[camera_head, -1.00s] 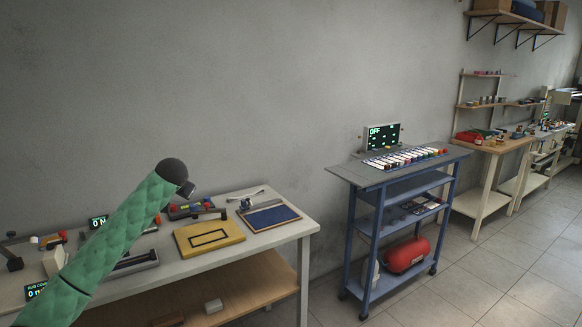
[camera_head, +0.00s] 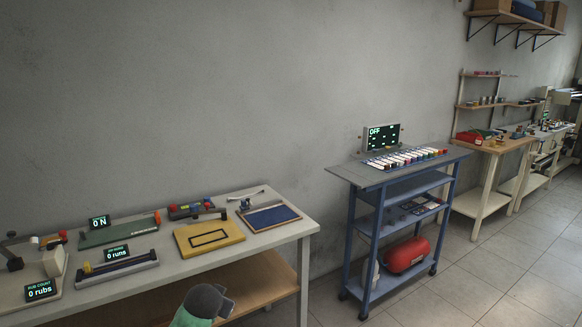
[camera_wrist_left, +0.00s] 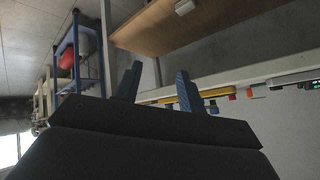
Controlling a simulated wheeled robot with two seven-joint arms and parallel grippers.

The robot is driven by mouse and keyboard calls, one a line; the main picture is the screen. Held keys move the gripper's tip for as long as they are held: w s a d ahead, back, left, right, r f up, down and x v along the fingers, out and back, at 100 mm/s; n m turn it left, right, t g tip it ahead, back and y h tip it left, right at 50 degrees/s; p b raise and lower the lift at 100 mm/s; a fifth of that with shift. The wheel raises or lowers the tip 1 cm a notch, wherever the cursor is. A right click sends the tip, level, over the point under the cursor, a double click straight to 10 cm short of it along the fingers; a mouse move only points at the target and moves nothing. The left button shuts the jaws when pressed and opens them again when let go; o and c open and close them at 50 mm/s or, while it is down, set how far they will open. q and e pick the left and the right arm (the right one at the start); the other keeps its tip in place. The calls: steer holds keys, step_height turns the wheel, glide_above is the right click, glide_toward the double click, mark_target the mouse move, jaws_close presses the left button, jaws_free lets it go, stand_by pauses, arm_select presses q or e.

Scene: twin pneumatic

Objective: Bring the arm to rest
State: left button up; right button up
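My left arm, green with a dark grey wrist (camera_head: 207,302), shows only at the bottom edge of the head view, low in front of the workbench (camera_head: 262,237). My left gripper (camera_wrist_left: 160,69) shows in the left wrist view as two blue ribbed fingers standing apart, with nothing between them. The bench's wooden lower shelf (camera_wrist_left: 200,25) lies beyond the fingers in that view. My right arm and gripper are not in view.
The bench holds a yellow panel (camera_head: 209,236), a blue-topped board (camera_head: 268,217) and several small devices with displays. A blue cart (camera_head: 366,176) with a red tank (camera_head: 406,255) stands to the right. Bare floor (camera_head: 490,275) lies right of the cart.

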arm_select(q)
steer(key=s+d+f+g, duration=0.1)
steer(key=s+f+g, duration=0.1)
steer(key=s+f, duration=0.8)
steer(key=s+d+f+n+g+h, duration=0.1)
steer(key=s+d+f+g, duration=0.1)
steer(key=s+f, duration=0.9)
steer(key=s+d+f+n+g, duration=0.1)
steer(key=s+f+g, duration=0.3)
steer(key=s+f, duration=0.6)
steer(key=s+d, duration=0.1)
steer(key=s, duration=1.2)
steer(key=shift+s+d+f, duration=0.15)
steer(key=shift+s+f, duration=0.1)
